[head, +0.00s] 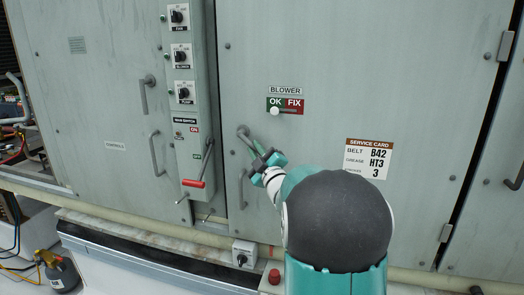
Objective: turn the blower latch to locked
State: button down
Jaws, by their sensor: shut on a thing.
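The blower latch (244,132) is a grey lever on the pale green blower door (320,60), below and left of the BLOWER label (285,90). Its round pivot end shows at upper left, and the lever slants down and to the right into my gripper. My gripper (259,151), with teal and dark fingers, is shut on the latch lever. The fingers hide the lever's far end. No locked or unlocked marking can be read at the latch.
A grey pull handle (242,189) stands just below the latch. A red-handled main switch (194,183) and several knobs are on the strip to the left. An OK/FIX slider (285,106) and a service card (368,158) are on the door. A pipe (150,226) runs along the bottom.

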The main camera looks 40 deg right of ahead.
jog(key=m+h, duration=0.1)
jog(key=m, duration=0.1)
jog(key=w+a+f+m+t+h, duration=0.1)
jog(key=m+h, duration=0.1)
jog(key=m, duration=0.1)
jog(key=w+f+m+t+h, duration=0.1)
jog(key=m+h, duration=0.1)
jog(key=shift+w+a+f, duration=0.1)
jog(key=shift+a+f, duration=0.05)
jog(key=shift+a, duration=0.25)
jog(key=shift+w+a+f+m+g+h, duration=0.1)
jog(key=shift+w+a+m+g+h, duration=0.3)
jog(key=shift+m+h, duration=1.25)
jog(key=shift+w+a+m+g+h, duration=0.15)
jog(key=shift+w+m+g+h, duration=0.35)
jog(key=shift+m+h, duration=1.1)
jog(key=shift+w+a+f+m+g+h, duration=0.1)
jog(key=shift+w+a+m+g+h, duration=0.35)
jog(key=shift+m+h, duration=1.15)
jog(key=shift+s+d+r+m+g+y, duration=0.15)
jog(key=shift+s+m+g+y, duration=0.15)
jog(key=shift+m, duration=0.25)
jog(key=c, duration=1.4)
grip_release()
jog(key=shift+w, duration=0.1)
jog(key=v, duration=1.4)
